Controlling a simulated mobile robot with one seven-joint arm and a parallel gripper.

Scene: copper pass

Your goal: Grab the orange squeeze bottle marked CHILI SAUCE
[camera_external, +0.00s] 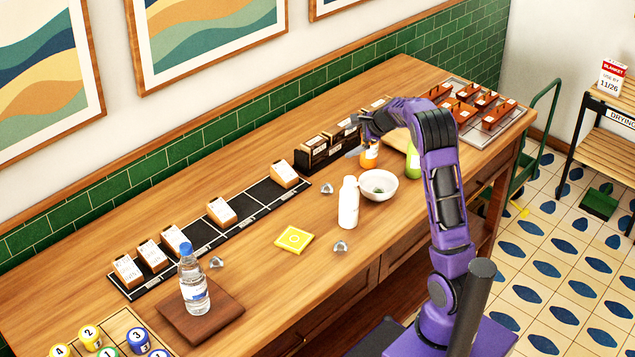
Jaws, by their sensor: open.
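An orange bottle (369,157) with a white label stands on the wooden counter, just under my gripper. The label is too small to read here. My gripper (359,148) reaches in over the bottle's upper part from the purple arm. Its jaws are open. The bottle's top is hidden by the gripper, and I cannot tell whether the fingers touch it.
A green bottle (412,162) stands to the right, partly behind my arm. A white bowl (378,185) and a white bottle (348,203) stand in front. A dark box (315,153) with cards is left of the orange bottle. A tray (478,130) lies at the far right.

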